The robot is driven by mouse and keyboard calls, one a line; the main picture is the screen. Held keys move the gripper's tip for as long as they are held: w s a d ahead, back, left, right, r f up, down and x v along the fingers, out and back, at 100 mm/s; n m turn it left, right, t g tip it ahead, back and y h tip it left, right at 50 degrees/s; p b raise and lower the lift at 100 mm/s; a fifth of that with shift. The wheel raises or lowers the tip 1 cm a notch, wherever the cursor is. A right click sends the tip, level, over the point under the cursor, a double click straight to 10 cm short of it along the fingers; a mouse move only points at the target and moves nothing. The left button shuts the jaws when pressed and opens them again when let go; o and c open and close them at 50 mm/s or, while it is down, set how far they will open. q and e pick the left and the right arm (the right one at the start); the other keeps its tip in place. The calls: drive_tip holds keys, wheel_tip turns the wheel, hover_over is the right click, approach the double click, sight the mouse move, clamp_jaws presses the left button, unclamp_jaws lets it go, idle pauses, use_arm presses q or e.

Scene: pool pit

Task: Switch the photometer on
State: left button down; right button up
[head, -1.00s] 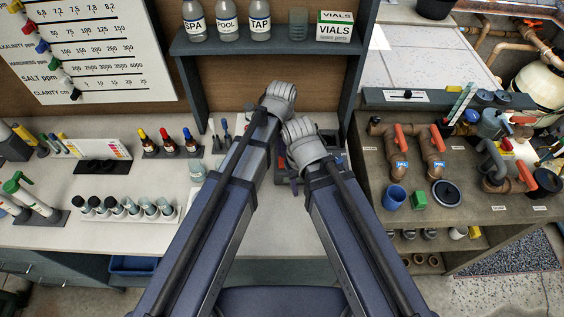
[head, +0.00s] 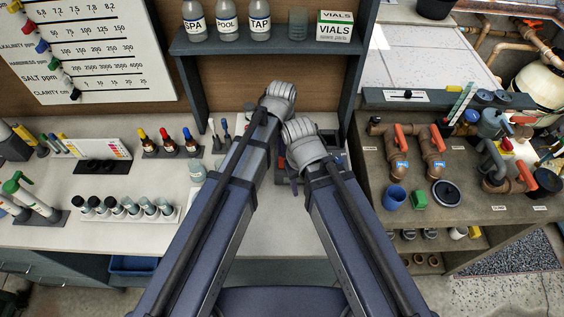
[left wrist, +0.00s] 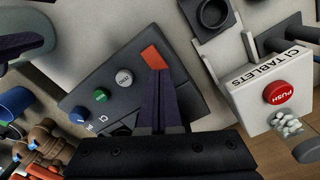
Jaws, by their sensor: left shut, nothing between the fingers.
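The photometer (left wrist: 106,84) is a dark grey box in the left wrist view, with white, green and blue round buttons in a row. Its orange-red switch (left wrist: 153,57) is near the fingertips. My left gripper (left wrist: 156,73) is shut and empty, its dark tips overlapping the lower edge of this switch; I cannot tell whether they touch it. In the head view my arms hide most of the photometer.
A white tablet dispenser (left wrist: 262,82) with a red push button (left wrist: 279,92) stands close to the photometer. Vials stand in a white rack (head: 165,216) at left. A shelf (head: 270,46) with bottles hangs above. Brown pipework (head: 398,160) stands on the right bench.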

use_arm(q)
drive_tip(key=shift+f+b, duration=0.8)
drive_tip(key=shift+f, duration=0.1)
drive_tip(key=shift+r, duration=0.15)
wheel_tip(320, 180, up, 7)
drive_tip(key=p, duration=0.7)
idle(0.3)
